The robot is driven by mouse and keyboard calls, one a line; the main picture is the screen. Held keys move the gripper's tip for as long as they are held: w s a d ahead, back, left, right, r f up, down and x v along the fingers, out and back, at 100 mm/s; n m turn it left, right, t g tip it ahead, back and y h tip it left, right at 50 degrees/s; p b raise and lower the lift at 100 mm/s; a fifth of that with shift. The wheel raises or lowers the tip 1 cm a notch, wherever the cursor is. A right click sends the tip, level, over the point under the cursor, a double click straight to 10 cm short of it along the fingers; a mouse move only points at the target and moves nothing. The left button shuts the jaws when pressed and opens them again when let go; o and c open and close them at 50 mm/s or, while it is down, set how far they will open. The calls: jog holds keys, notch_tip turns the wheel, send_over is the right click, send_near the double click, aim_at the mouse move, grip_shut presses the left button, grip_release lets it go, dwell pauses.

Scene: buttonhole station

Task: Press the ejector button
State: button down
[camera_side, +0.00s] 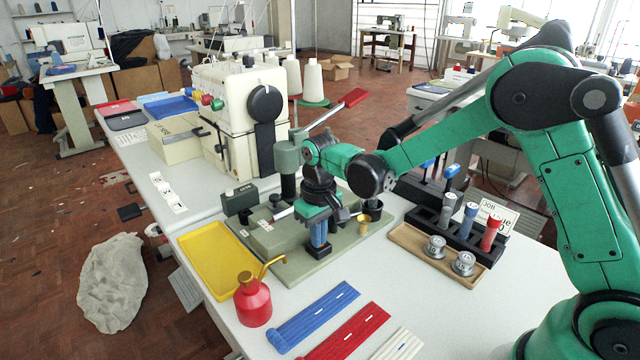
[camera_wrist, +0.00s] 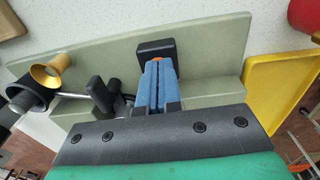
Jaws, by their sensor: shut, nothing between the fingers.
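My gripper (camera_side: 319,240) points down over the green base plate (camera_side: 290,268), its blue fingers shut with nothing between them. In the wrist view, the closed fingertips (camera_wrist: 157,68) are right at a small black block (camera_wrist: 155,47) on the plate. The block also shows under the fingers in the side view (camera_side: 318,252). A sliver of orange (camera_wrist: 158,59) shows at the fingertips, apparently the ejector button on the block. The fingers hide most of it, and I cannot tell if they touch it or if it is pressed.
A brass funnel-shaped cup (camera_wrist: 50,71) and the press column stand close by. A yellow tray (camera_side: 217,262) and a red oil can (camera_side: 252,302) are at the left. A rack of spools (camera_side: 462,225) is at the right. Blue and red strips (camera_side: 318,316) lie in front.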

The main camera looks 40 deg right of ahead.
notch_tip(320, 180, up, 7)
jog(key=shift+s+r, duration=0.1)
jog(key=shift+r, duration=0.4)
dwell(0.5)
jog(key=s+d+r+t, duration=0.1)
jog(key=s+r+t, duration=0.1)
jog(key=s+t, duration=0.4)
jog(key=s, duration=0.5)
jog(key=shift+s+r+t, duration=0.35)
jog(key=shift+s+t, duration=0.05)
